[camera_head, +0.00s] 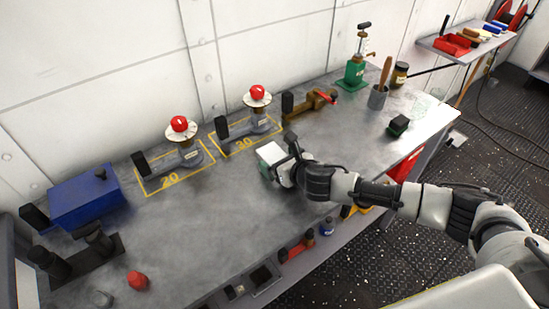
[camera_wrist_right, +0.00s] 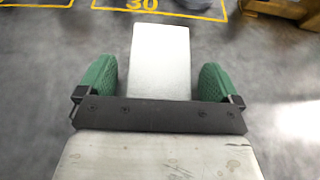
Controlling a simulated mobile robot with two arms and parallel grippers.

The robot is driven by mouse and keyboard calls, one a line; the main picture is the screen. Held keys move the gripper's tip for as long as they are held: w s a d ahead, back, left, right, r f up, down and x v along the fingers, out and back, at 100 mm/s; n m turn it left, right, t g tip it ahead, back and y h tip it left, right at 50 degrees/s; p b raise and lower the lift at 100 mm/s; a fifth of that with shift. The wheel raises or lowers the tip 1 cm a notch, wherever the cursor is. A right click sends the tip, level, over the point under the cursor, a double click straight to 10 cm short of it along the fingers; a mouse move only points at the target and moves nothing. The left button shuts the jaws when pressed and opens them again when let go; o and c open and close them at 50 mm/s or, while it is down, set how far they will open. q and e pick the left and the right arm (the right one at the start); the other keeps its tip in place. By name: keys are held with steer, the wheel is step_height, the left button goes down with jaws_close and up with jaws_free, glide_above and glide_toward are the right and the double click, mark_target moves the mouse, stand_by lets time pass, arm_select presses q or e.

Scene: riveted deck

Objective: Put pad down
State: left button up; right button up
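The pad, a white block (camera_head: 271,154), is at the middle of the metal workbench, in front of the yellow outline marked 30. In the right wrist view the white pad (camera_wrist_right: 160,62) lies between the green fingers of my right gripper (camera_wrist_right: 157,80). Narrow gaps show on both sides of it, so the fingers look open around it. My right gripper also shows in the head view (camera_head: 274,166), low over the bench. I cannot tell whether the pad touches the bench top. My left gripper is not in view.
Two grey devices with red-knobbed discs (camera_head: 180,125) (camera_head: 258,93) stand in yellow outlines at the back. A blue box (camera_head: 87,198) and a red knob (camera_head: 138,280) are at left. A small black block (camera_head: 398,125) is at right. Bench left of the pad is clear.

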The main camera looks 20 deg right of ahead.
steer(key=c, duration=0.9)
steer(key=shift+r, duration=0.1)
